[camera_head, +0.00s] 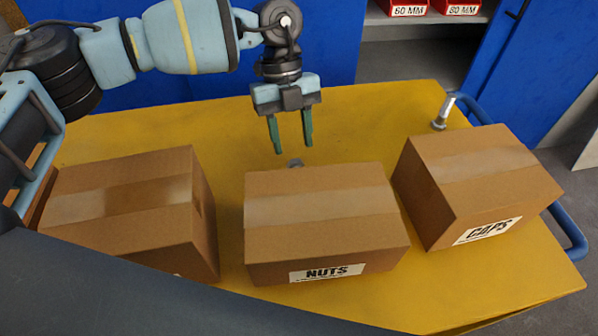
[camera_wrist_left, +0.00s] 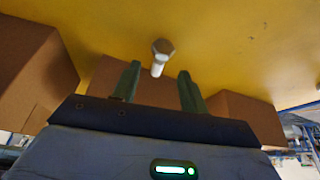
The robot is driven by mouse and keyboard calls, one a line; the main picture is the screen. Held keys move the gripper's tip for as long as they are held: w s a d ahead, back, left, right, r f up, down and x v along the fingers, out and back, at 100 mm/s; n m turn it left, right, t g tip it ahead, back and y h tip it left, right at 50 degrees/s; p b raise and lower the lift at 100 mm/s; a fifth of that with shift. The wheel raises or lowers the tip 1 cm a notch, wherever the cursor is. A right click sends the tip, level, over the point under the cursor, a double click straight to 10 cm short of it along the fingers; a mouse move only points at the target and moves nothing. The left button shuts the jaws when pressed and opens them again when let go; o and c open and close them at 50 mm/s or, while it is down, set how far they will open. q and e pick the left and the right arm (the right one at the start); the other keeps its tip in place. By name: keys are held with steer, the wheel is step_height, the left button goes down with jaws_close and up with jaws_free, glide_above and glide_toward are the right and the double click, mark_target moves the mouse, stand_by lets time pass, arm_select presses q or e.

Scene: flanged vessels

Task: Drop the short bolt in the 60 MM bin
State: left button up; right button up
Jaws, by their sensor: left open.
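A small grey hex-headed bolt (camera_head: 295,162) is on the yellow cart top, just behind the NUTS box, which partly hides it. In the left wrist view the bolt (camera_wrist_left: 162,48) shows its head and a short pale shank, between and beyond the fingertips. My left gripper (camera_head: 291,145) is open, fingers pointing down, above and close to the bolt; nothing is between its fingers. The red 60 MM bin (camera_head: 409,11) is on a shelf at the top right, cut off by the frame. My right gripper is not in view.
Cardboard boxes stand on the yellow cart (camera_head: 390,105): one at left (camera_head: 130,205), the NUTS box (camera_head: 325,210) in the middle, the CAPS box (camera_head: 480,170) at right. A second red bin (camera_head: 462,10), marked 80 MM, is beside the 60 MM bin. Blue cabinet doors stand behind.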

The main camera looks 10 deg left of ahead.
mark_target(298, 165)
arm_select(q)
steer(key=shift+s+p+x, duration=0.15)
steer(key=shift+x, duration=1.3)
steer(key=shift+s+p+x, duration=0.1)
steer(key=shift+p+x, duration=0.05)
steer(key=shift+x, duration=1.3)
steer(key=shift+d+r, duration=0.1)
steer(key=shift+d, duration=0.05)
jaws_close()
